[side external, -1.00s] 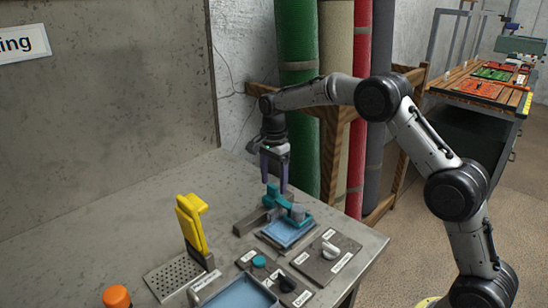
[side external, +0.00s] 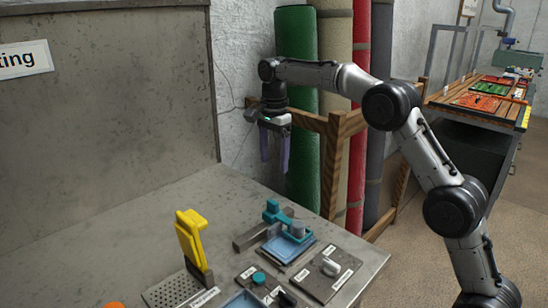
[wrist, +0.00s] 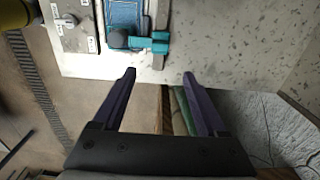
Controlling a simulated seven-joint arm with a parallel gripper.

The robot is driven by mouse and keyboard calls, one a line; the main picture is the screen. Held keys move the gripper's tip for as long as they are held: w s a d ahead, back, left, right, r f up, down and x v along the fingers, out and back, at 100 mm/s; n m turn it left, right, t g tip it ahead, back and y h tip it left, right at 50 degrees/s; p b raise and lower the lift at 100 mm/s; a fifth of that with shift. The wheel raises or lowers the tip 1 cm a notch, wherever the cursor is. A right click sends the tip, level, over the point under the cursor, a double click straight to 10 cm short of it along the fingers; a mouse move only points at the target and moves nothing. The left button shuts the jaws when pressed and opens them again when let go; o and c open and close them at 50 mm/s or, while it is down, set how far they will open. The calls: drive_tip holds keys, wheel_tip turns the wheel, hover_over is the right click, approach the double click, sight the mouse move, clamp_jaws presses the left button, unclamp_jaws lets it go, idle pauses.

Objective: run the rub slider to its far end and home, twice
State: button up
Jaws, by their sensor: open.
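The rub slider is a teal piece with an upright handle (side external: 272,210) and a grey rounded block (side external: 297,229), on a blue pad (side external: 288,250) near the bench's right edge. My gripper (side external: 274,168) is open and empty above the slider, its purple fingers pointing down with a clear gap to the handle. In the wrist view, the teal handle (wrist: 160,42) shows beyond the open fingers (wrist: 159,77), with the blue pad (wrist: 121,14) beside it. No contact shows.
A yellow lever (side external: 191,240) stands on a perforated plate to the left. A panel with a pale knob (side external: 330,267) and a panel with a teal button (side external: 258,278) lie in front. Rolled rugs (side external: 297,110) stand behind the bench. The bench's rear left is clear.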

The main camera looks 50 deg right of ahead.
sight(272, 202)
drive_tip(key=f, duration=1.4)
drive_tip(key=shift+a, duration=0.25)
drive_tip(key=shift+c, duration=0.3)
clamp_jaws()
drive_tip(key=shift+a+r, duration=0.1)
idle(0.7)
